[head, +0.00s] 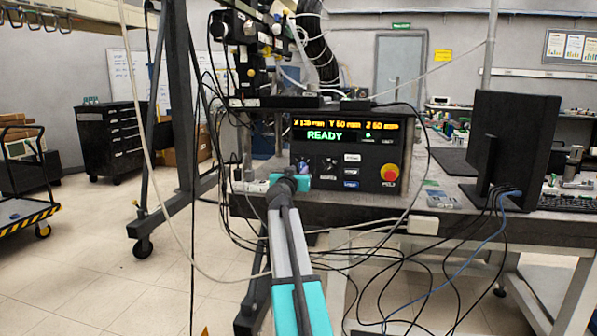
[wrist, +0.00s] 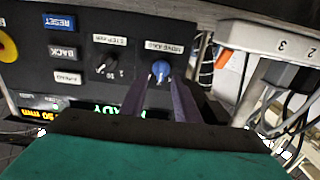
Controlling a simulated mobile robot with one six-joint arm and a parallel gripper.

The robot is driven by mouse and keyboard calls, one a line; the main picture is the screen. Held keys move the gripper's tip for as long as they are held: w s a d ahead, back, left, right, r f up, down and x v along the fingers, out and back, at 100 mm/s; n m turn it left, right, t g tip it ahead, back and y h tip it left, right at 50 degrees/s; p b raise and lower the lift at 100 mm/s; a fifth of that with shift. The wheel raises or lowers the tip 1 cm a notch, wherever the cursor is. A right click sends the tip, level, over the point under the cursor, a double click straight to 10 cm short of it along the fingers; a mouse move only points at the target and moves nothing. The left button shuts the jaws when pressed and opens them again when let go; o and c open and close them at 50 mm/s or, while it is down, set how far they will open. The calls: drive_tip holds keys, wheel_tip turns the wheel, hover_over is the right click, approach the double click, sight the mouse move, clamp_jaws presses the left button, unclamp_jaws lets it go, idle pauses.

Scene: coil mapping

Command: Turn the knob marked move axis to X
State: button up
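The blue move axis knob (wrist: 160,70) is on the dark control panel (wrist: 125,30), below its label in the upside-down wrist view. In the head view the knob shows only as a small blue spot at the panel's left, partly hidden by my arm. My gripper (wrist: 160,82) is open, with one finger to each side of the knob's lower edge in the wrist view. I cannot tell whether the fingers touch it. The knob's pointer is too small to read. In the head view my gripper (head: 292,178) is in front of the panel's lower left. The display (head: 335,133) reads READY.
A black step knob (wrist: 106,63) and several buttons sit beside the blue knob. A red emergency stop (head: 390,173) is at the panel's right. A white power strip (wrist: 270,40) and cables are close by in the wrist view. A monitor (head: 515,140) stands right.

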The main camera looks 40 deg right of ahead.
sight(302, 167)
drive_tip(key=shift+x, duration=1.4)
clamp_jaws()
drive_tip(key=shift+a+f, duration=0.1)
drive_tip(key=shift+a, duration=0.45)
drive_tip(key=shift+d, duration=0.5)
